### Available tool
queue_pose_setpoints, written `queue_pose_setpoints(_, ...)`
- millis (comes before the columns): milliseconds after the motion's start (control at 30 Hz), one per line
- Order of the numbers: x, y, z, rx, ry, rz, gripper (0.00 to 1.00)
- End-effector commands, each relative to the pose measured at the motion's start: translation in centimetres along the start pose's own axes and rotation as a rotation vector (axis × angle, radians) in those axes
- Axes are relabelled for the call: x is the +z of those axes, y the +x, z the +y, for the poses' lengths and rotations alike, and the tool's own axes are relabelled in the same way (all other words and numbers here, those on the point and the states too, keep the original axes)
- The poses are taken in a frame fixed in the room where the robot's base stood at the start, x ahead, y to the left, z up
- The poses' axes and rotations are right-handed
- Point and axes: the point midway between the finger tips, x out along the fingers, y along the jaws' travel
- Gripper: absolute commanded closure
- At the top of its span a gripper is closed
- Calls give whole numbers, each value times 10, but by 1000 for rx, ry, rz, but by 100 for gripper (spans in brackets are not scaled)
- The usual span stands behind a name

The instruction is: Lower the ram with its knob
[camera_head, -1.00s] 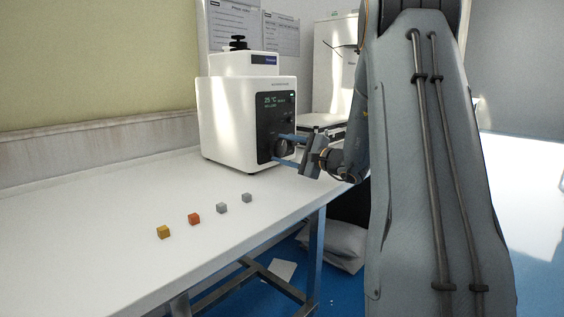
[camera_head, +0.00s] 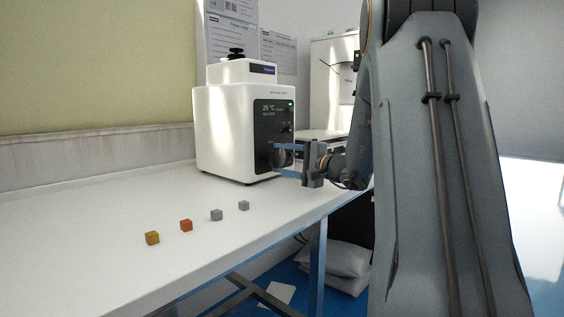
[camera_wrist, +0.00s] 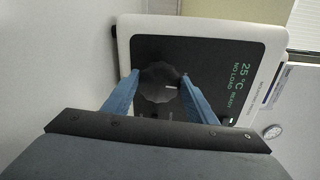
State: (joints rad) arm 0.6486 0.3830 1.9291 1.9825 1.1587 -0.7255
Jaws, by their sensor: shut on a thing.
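The white tester (camera_head: 222,130) stands on the white table, with a dark front panel (camera_head: 264,112) and lit display text. In the wrist view the display (camera_wrist: 238,85) reads 25 °C, NO LOAD, READY. The dark round knob (camera_wrist: 160,82) on this panel carries a pale pointer mark toward the right. My gripper (camera_wrist: 160,77) is shut on the knob, one blue finger on each side. In the head view my gripper (camera_head: 277,158) reaches the panel's lower part from the right, and the knob is partly hidden between the fingers. The ram is not clearly visible.
A second white machine (camera_head: 334,80) stands behind. The table's front edge runs below my arm. White bags (camera_head: 345,262) lie on the blue floor.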

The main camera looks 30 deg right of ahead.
Motion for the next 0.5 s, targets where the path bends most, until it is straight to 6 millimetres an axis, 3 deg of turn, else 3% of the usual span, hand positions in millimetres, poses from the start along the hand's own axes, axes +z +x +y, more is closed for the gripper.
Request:
queue_pose_setpoints(167, 0, 0, 1, 2, 1, -1, 71)
queue_pose_setpoints(200, 0, 0, 1, 2, 2, -1, 47)
queue_pose_setpoints(300, 0, 0, 1, 2, 2, -1, 30)
queue_pose_setpoints(500, 0, 0, 0, 1, 2, 0, 30)
